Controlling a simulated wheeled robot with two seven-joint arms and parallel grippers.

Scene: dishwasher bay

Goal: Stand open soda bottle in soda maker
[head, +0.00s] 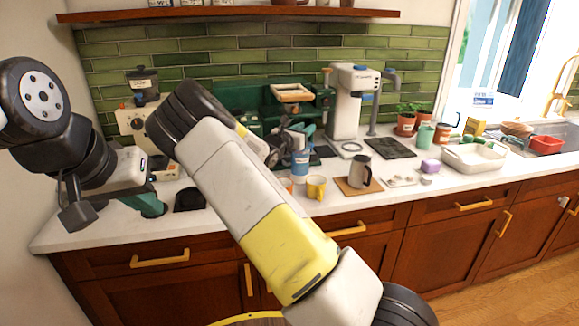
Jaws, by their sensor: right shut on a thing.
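The soda maker (346,100) looks to be the tall white machine with a blue knob at the back of the counter. A blue bottle with a pale band (301,164) is upright left of it, in front of green equipment. My right gripper (299,142), partly hidden by my own forearm, is shut at the bottle's top. I cannot tell whether the bottle's base touches the counter.
An orange-yellow mug (316,187) stands just in front of the bottle. A steel jug (360,171) stands on a wooden board (350,190) to the right. A dark drip mat (390,148) lies right of the soda maker. A white tray (474,162) is further right.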

